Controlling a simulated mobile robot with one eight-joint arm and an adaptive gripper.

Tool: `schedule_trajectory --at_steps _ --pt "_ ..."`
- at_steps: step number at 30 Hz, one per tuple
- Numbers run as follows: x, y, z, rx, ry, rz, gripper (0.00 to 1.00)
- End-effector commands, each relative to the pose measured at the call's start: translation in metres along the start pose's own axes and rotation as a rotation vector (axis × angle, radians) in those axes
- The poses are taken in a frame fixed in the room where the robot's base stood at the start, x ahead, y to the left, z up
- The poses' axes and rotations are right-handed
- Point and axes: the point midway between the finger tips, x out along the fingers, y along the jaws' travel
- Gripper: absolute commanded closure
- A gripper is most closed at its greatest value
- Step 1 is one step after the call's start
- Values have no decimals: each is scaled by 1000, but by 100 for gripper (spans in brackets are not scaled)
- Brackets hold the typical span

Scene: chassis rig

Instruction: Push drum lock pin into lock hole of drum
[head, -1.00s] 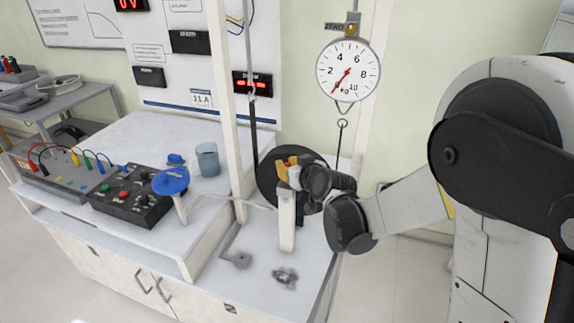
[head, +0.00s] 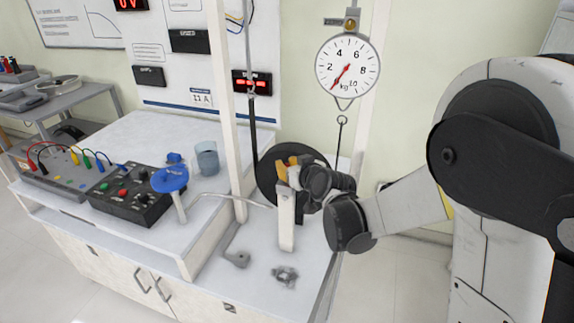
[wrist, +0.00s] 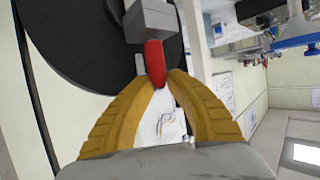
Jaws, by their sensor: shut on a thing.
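The drum (head: 270,185) is a black disc on the bench, behind a white upright post (head: 287,225). It fills the upper left of the wrist view (wrist: 80,45). My gripper (head: 288,167) is at the top of this post, in front of the drum. In the wrist view its yellow fingers (wrist: 158,80) are closed on the red end of the lock pin (wrist: 155,62). The pin's red end meets a grey block (wrist: 150,20) beside the drum's face. The lock hole is hidden, and I cannot tell how deep the pin sits.
A round dial scale (head: 348,67) hangs above right of the drum, with a hook below it. A white column (head: 226,120) stands left of the drum. A blue-topped crank (head: 170,180), a control box (head: 130,202) and a cup (head: 207,158) are further left. Small grey metal parts (head: 286,276) lie in front.

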Motion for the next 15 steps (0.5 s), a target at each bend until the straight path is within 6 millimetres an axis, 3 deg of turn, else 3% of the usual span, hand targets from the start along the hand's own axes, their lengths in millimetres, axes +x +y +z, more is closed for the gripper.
schedule_trajectory --at_steps 1,5,6,8,15 --pt "0 -1 8 0 0 0 100" --pt "1 -1 9 0 0 0 100" --pt "1 -1 9 0 0 0 75" --pt "1 -1 9 0 0 -1 58" --pt "2 -1 10 -1 0 0 58"
